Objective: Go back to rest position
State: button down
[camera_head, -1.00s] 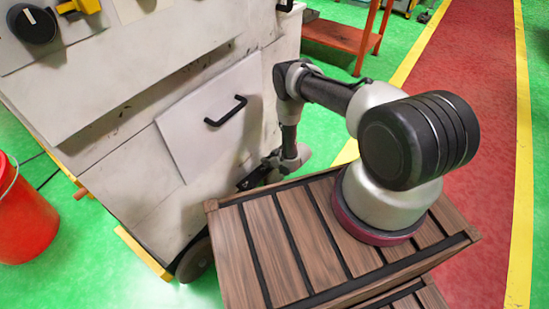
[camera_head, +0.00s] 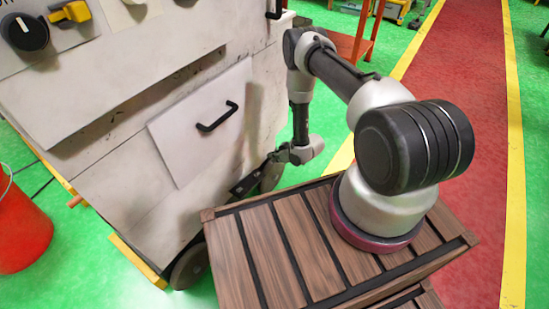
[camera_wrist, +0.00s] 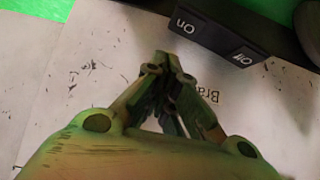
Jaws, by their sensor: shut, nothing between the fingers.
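My gripper (camera_head: 240,188) shows in the head view as a dark shape at the end of my bent arm. It points down and left, in front of the white machine cabinet (camera_head: 130,145) and just beyond the far edge of the wooden slatted top. In the wrist view my gripper (camera_wrist: 165,68) has its fingers drawn together, with nothing between them. Behind it there is a pale scuffed panel (camera_wrist: 60,75) with upside-down lettering. Whether the gripper touches the cabinet cannot be told.
A black On/Off switch plate (camera_wrist: 215,32) lies near the fingertips. The cabinet has a panel with a black handle (camera_head: 217,117), and a wheel (camera_head: 190,265) below. A red bucket (camera_head: 20,230) stands on the left. A red walkway (camera_head: 455,75) runs clear on the right.

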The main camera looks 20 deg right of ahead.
dwell(0.5)
jog(key=s+d+f+m+g+h, duration=0.1)
jog(key=s+d+f+g+h, duration=0.3)
jog(key=s, duration=0.7)
jog(key=s+d+r+m+g, duration=0.1)
jog(key=s+d+r+g, duration=0.2)
jog(key=d+r, duration=0.1)
jog(key=s+d+r+m+g+h, duration=0.1)
jog(key=s+d+r+m+g, duration=0.1)
jog(key=r, duration=1.5)
jog(key=s+d+r+m+g+h, duration=0.1)
jog(key=s+d+r+m+h, duration=0.15)
jog(key=r, duration=1.45)
jog(key=s+a+r+t, duration=0.1)
jog(key=s+r, duration=0.4)
jog(key=r, duration=0.6)
jog(key=s+a+r+t+y, duration=0.1)
jog(key=s+r+t, duration=0.2)
jog(key=r, duration=0.7)
jog(key=s+a+r+t+y, duration=0.1)
jog(key=s+r+t, duration=0.2)
jog(key=s+r, duration=0.4)
notch_tip(320, 180, up, 5)
jog(key=shift+a+f+m, duration=0.15)
jog(key=shift+a+m, duration=0.2)
jog(key=shift+s, duration=0.1)
